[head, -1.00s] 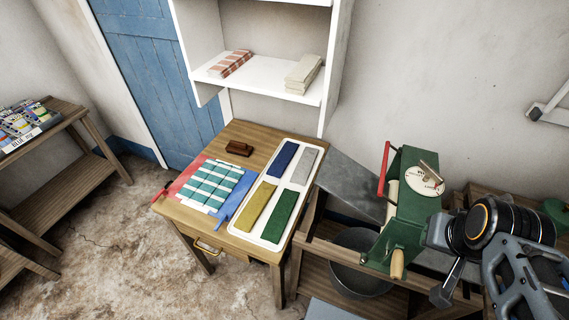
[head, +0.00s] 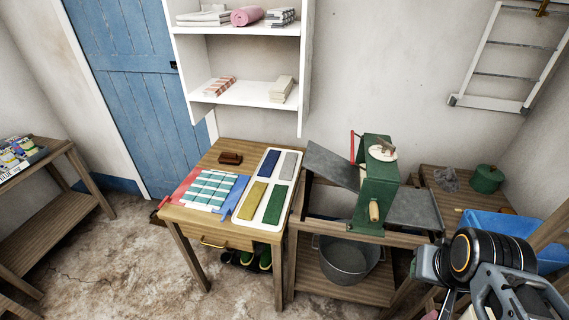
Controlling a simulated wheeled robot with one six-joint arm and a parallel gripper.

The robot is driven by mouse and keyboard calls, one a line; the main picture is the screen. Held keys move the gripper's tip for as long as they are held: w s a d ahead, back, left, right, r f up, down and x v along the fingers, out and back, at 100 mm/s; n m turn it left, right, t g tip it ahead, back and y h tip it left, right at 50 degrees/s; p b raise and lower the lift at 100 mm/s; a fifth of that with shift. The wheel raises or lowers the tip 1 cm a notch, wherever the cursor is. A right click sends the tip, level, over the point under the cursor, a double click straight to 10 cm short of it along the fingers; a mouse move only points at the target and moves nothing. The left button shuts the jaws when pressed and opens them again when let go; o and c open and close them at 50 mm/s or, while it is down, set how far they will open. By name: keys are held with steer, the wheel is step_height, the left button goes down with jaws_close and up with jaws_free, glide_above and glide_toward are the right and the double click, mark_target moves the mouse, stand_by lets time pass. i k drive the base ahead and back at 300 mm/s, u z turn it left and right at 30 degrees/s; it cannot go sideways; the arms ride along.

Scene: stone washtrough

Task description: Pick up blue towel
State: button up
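A dark blue folded towel (head: 269,163) lies flat in the back left compartment of a white tray (head: 238,221) on the wooden table. A grey towel (head: 289,166) lies to its right, a yellow one (head: 251,200) in front of it and a green one (head: 275,205) diagonally in front. A lighter blue cloth (head: 233,196) lies left of the tray, beside a teal-and-white checked cloth (head: 208,189). My gripper (head: 452,296) is at the lower right, well apart from the towels. Its fingers cannot be made out clearly, and nothing shows held.
A green mangle (head: 376,190) on a wooden stand, with a metal tub (head: 349,262) below, is right of the table. A white shelf (head: 230,99) hangs behind. A blue bin (head: 497,228) is near my arm. The floor left of the table (head: 110,255) is clear.

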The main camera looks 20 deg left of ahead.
mark_target(268, 165)
steer(key=z, duration=2.8)
steer(key=k, duration=2.2)
steer(key=u, duration=2.65)
steer(key=i, duration=1)
